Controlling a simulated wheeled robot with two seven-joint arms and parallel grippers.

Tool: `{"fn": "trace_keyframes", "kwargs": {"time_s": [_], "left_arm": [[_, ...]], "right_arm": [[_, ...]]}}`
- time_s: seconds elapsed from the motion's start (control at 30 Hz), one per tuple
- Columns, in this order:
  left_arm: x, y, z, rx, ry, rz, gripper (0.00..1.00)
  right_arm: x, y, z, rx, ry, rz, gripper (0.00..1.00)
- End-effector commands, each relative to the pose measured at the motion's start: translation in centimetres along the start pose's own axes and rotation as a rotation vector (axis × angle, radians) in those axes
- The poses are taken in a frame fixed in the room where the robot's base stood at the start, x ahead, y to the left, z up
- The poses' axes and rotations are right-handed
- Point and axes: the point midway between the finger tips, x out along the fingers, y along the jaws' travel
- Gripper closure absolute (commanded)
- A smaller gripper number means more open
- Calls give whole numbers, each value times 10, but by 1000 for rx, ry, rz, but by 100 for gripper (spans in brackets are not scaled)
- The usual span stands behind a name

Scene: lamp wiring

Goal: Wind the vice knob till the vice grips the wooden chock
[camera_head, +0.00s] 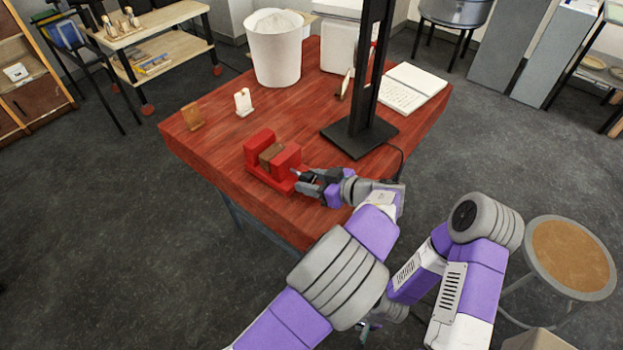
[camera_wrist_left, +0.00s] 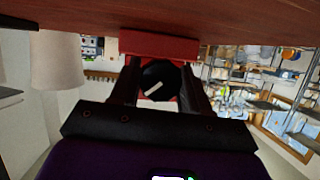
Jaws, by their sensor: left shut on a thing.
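The red vice (camera_head: 259,144) stands on the red wooden table (camera_head: 215,100), near its front edge. The brown wooden chock (camera_head: 270,154) sits between the vice's two jaws; I cannot tell whether both jaws touch it. My left gripper (camera_head: 303,182) is at the knob end of the vice and shut on the dark knob. In the left wrist view, the round black knob (camera_wrist_left: 157,83) with a pale mark lies between the two fingers, with the red vice (camera_wrist_left: 160,45) behind it. My right gripper (camera_head: 369,329) is low, mostly hidden behind the left arm.
A black post on a square base (camera_head: 360,139) stands close behind the left gripper. A white bin (camera_head: 274,50), an open notebook (camera_head: 405,88), a small wooden stand (camera_head: 192,116) and a white holder (camera_head: 243,102) are on the table. A round stool (camera_head: 570,255) stands at the right.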

Motion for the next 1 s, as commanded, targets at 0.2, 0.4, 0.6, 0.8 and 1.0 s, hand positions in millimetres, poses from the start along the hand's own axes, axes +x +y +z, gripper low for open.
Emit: {"fn": "trace_keyframes", "kwargs": {"time_s": [0.2, 0.4, 0.6, 0.8, 1.0], "left_arm": [[0, 0, 0, 153, 9, -66, 84], [0, 0, 0, 272, 18, -112, 84], [0, 0, 1, 351, 21, -144, 84], [0, 0, 1, 384, 24, -157, 84], [0, 0, 2, 389, 24, -160, 84]], "right_arm": [[-10, -4, 0, 0, 0, 0, 29], [-18, -7, 1, 0, 0, 0, 29], [-22, -8, 1, 0, 0, 0, 29], [-24, -9, 1, 0, 0, 0, 29], [-24, -9, 1, 0, 0, 0, 29]]}}
